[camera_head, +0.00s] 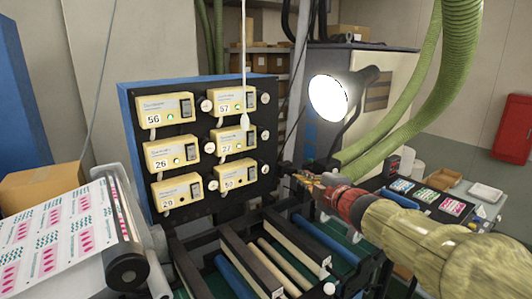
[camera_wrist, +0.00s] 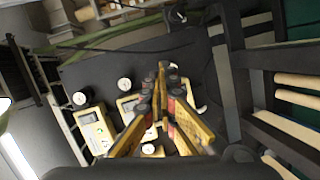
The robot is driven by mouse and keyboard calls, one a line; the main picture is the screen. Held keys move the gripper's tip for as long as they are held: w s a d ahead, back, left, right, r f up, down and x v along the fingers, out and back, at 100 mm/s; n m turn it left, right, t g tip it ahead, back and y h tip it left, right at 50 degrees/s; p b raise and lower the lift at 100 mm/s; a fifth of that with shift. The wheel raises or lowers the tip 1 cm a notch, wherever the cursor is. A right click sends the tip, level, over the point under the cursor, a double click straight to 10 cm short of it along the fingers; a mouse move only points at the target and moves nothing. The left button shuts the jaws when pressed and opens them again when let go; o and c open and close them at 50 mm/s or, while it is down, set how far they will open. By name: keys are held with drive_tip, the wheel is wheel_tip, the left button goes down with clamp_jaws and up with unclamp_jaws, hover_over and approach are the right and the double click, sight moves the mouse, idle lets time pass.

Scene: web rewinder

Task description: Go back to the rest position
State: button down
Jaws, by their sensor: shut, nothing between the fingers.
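My gripper (camera_head: 290,174) is at the end of my arm, which reaches in from the right in the head view. Its fingers point left, toward the lower right side of the black control panel (camera_head: 194,103). In the wrist view the fingers of my gripper (camera_wrist: 163,75) converge in the middle and are shut, with nothing seen between them. The panel carries several cream switch boxes with number labels, and some show green lights. In the wrist view the cream boxes (camera_wrist: 95,130) lie left of and behind the fingers. I cannot tell whether the fingertips touch the panel.
A bright lamp (camera_head: 329,97) and thick green hoses (camera_head: 425,95) stand right of the panel. A white pull cord (camera_head: 244,60) hangs before it. A printed web roll (camera_head: 60,235) is at the left. Rollers and frame rails (camera_head: 250,262) lie below. A tray table (camera_head: 430,195) is at the right.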

drive_tip(key=s+d+f+m+g+h+b, duration=0.3)
drive_tip(key=s+d+f+m+g+h, duration=0.35)
drive_tip(key=s+d+f+m, duration=0.75)
drive_tip(key=s+a+f+m+g+b, duration=0.1)
drive_tip(key=s+a+f+b, duration=0.3)
drive_tip(key=s+f, duration=0.6)
drive_tip(key=s+a+f+m+g+y+b, duration=0.1)
drive_tip(key=s+a+f+m+b, duration=0.3)
drive_tip(key=s+f+b, duration=0.5)
drive_tip(key=s+f+g, duration=0.1)
drive_tip(key=s, duration=0.7)
drive_tip(key=shift+s+a+b, duration=0.15)
drive_tip(key=shift+b, duration=0.15)
